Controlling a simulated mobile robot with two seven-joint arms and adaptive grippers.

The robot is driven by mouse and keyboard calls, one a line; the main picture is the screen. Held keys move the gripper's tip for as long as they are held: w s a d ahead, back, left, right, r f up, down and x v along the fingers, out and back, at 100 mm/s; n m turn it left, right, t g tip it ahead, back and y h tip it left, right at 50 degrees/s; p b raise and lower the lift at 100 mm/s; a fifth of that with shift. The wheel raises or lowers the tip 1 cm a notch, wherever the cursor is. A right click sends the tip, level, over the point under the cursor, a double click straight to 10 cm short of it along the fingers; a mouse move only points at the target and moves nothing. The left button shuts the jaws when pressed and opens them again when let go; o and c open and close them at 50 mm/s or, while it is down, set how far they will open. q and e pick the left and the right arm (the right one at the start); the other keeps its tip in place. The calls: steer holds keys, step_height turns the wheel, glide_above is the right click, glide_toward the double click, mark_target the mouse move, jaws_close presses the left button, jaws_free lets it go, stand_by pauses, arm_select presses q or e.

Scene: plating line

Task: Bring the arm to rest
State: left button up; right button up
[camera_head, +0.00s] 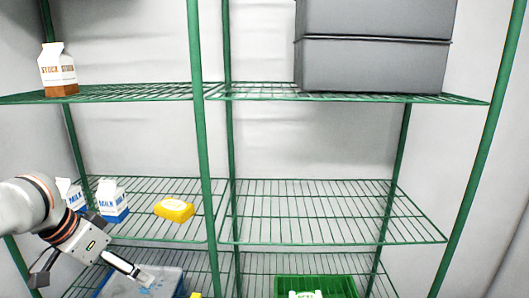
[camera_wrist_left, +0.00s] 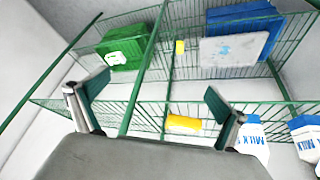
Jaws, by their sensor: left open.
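My left gripper (camera_head: 88,270) comes in from the left in the head view, in front of the shelf rack at the height of the middle shelf. Its fingers are spread wide with nothing between them. It also shows in the left wrist view (camera_wrist_left: 150,95), where the gap between the fingers is empty and faces the rack. The lower part of my left arm (camera_head: 30,203) partly covers the left end of the middle shelf. My right gripper is in neither view.
The green wire middle shelf (camera_head: 330,213) holds blue-and-white milk cartons (camera_head: 112,200) and a yellow pack (camera_head: 174,209). A brown-and-white carton (camera_head: 58,70) and grey bins (camera_head: 375,60) stand above. A blue bin (camera_head: 172,284) and green crate (camera_head: 330,284) sit below. The middle shelf's right half is bare.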

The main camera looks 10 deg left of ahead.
arm_select(q)
steer(key=w+d+f+t+h, duration=0.15)
steer(key=d+f, duration=0.35)
steer(key=f, duration=0.5)
steer(key=w+d+f+t+h, duration=0.1)
steer(key=w+d+f+t, duration=0.15)
steer(key=d+f, duration=0.55)
steer(key=s+d+f+t+y, duration=0.1)
steer(key=s+f+y, duration=0.2)
steer(key=s+f, duration=1.4)
step_height(320, 180, down, 4)
steer(key=shift+s+d+r, duration=0.1)
steer(key=shift+s+d, duration=0.1)
steer(key=shift+d, duration=0.15)
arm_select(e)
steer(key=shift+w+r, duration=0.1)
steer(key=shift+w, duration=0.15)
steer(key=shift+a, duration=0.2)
